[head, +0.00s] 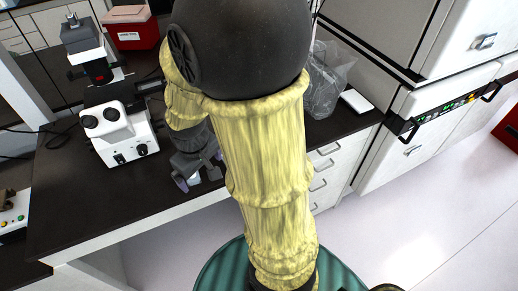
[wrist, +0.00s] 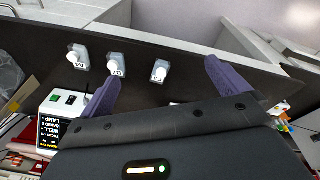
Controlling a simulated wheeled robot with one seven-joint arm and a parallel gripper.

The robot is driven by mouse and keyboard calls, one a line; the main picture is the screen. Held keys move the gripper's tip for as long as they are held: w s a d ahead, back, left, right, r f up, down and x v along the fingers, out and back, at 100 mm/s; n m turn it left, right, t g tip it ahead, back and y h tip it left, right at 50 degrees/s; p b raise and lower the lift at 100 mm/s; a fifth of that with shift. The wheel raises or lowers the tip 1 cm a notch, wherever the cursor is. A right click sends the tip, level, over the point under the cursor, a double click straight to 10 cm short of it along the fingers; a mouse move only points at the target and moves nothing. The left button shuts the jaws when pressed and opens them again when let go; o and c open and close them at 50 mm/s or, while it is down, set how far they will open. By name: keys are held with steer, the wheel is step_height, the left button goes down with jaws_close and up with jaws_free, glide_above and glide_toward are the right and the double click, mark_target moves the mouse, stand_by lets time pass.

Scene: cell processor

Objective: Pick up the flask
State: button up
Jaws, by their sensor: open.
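In the wrist view, three small clear flasks with white caps stand in a row on the dark bench: a left flask (wrist: 77,58), a middle flask (wrist: 116,64) and a right flask (wrist: 160,71). Each has a small dark mark that I cannot read surely. My gripper (wrist: 163,82) is open and empty, its two purple fingers spread. The right flask shows between the fingertips, the middle one just beyond the left fingertip. In the head view my gripper (head: 198,171) hangs over the front part of the bench; my arm hides the flasks there.
A microscope (head: 118,130) stands on the dark bench (head: 85,195) at left, with a red box (head: 133,27) behind. A crumpled clear bag (head: 328,80) and a white cabinet (head: 410,110) are at right. A lit display box (wrist: 60,122) shows at left in the wrist view.

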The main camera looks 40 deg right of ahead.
steer(key=w+d+f+n+g+h+b, duration=0.1)
steer(key=w+d+f+n+g+h, duration=0.1)
steer(key=w+d+f+n+h, duration=0.2)
steer(key=w+d+f+n+g+h+b, duration=0.2)
steer(key=w+d+f+n+h, duration=0.2)
steer(key=w+d+n, duration=0.4)
steer(key=w+d, duration=0.2)
steer(key=d, duration=0.1)
steer(key=shift+w+d+f+n+b, duration=0.25)
steer(key=shift+d+f+n+b, duration=0.05)
steer(key=shift+d, duration=0.05)
steer(key=p+x, duration=0.3)
steer(key=x, duration=0.9)
steer(key=shift+d+f, duration=0.1)
